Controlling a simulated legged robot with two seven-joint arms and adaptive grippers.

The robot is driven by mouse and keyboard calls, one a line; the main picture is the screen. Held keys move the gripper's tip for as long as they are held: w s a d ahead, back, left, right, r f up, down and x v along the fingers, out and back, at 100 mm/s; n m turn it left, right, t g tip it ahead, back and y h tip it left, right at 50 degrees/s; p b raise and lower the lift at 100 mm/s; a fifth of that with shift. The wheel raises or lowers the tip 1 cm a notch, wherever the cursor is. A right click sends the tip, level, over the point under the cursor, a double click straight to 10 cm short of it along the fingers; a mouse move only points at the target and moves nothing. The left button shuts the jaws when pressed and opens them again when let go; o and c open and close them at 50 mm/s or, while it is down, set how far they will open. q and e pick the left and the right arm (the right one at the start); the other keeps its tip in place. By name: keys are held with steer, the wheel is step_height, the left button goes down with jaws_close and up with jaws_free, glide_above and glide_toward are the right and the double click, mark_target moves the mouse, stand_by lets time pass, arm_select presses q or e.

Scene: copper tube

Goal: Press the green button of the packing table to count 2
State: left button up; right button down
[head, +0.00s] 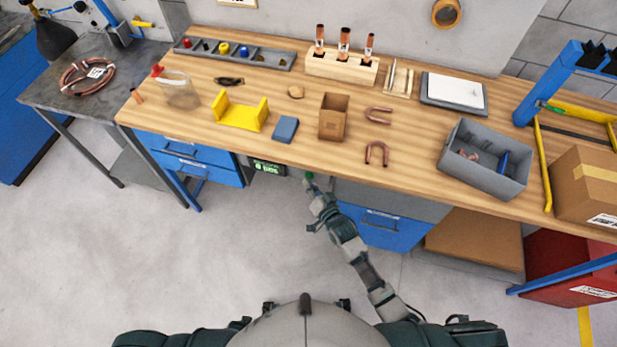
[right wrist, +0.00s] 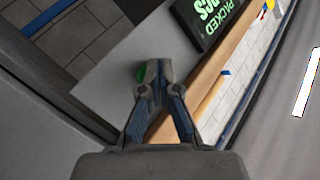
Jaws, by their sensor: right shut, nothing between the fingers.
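The green button (head: 309,175) is on the front of the packing table (head: 240,148), just under the wooden top. It also shows in the right wrist view (right wrist: 141,74), partly hidden behind my fingertips. My right gripper (head: 313,187) is shut and empty, with its tips right at the button; I cannot tell whether they touch it. The closed fingertips (right wrist: 153,70) show in the right wrist view. A dark counter display (head: 267,167) with green text is left of the button. My left gripper is not in view.
Blue drawers (head: 190,160) hang under the table on the left, and another blue drawer (head: 385,232) is right of my right arm. On top are a cardboard box (head: 333,117), a yellow stand (head: 240,112) and a grey bin (head: 484,160). Floor in front is clear.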

steer(key=shift+w, duration=0.3)
stand_by(0.4)
steer(key=shift+s, duration=0.1)
steer(key=shift+s+a+p, duration=0.3)
steer(key=shift+s+p, duration=0.3)
steer(key=shift+s, duration=0.2)
steer(key=shift+s+a+p, duration=0.25)
steer(key=shift+s+p, duration=0.15)
steer(key=shift+s, duration=0.4)
steer(key=shift+s+a+p, duration=0.3)
steer(key=shift+s+p, duration=0.15)
steer(key=shift+s, duration=0.35)
steer(key=shift+s+a+p, duration=0.25)
steer(key=shift+s+p, duration=0.15)
steer(key=shift+s, duration=0.4)
